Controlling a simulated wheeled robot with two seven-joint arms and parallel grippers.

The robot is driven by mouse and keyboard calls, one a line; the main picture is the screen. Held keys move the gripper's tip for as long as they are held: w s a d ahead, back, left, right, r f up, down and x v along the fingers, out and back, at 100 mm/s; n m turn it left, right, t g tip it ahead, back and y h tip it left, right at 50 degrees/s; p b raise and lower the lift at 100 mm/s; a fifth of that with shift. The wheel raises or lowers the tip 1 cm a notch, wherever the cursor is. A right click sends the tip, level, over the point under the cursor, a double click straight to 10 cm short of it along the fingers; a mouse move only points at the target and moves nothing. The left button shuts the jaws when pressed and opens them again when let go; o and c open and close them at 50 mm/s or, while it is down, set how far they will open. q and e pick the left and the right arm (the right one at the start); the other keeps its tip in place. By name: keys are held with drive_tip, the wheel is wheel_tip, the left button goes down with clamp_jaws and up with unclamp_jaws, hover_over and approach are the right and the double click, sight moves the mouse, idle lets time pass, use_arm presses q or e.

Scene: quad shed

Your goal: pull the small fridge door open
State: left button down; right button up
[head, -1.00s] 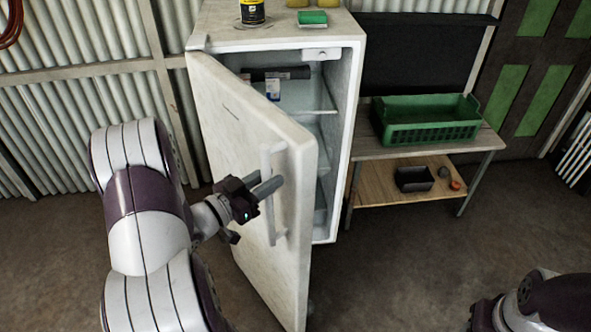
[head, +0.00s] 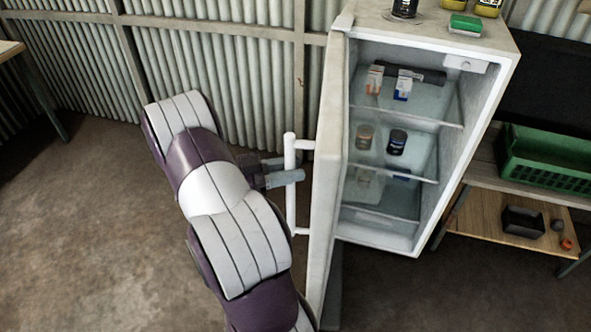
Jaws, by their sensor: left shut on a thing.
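The small fridge (head: 430,237) stands right of centre with its white door (head: 328,160) swung wide open to the left, seen nearly edge-on. Its shelves show several small boxes, jars and a dark cylinder. The white bar handle (head: 291,215) stands out from the left side of the door. My left gripper (head: 291,177) is shut on the handle at about its middle; my arm hides part of the gripper. My right gripper is not in view.
A shelf table (head: 480,178) with a green crate (head: 545,160) stands at the right; a dark tray (head: 523,221) is on its lower board. Cans and a green box (head: 465,24) sit on the fridge top. The floor at left is clear.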

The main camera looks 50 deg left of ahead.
use_arm(q)
drive_tip(key=shift+r, duration=0.1)
drive_tip(key=c, duration=1.1)
unclamp_jaws()
drive_tip(key=shift+o, duration=0.3)
drive_tip(key=shift+w, duration=0.1)
drive_tip(key=b+v, duration=0.4)
drive_tip(key=v, duration=0.8)
drive_tip(key=shift+s+a, duration=0.2)
drive_tip(key=shift+s, duration=0.05)
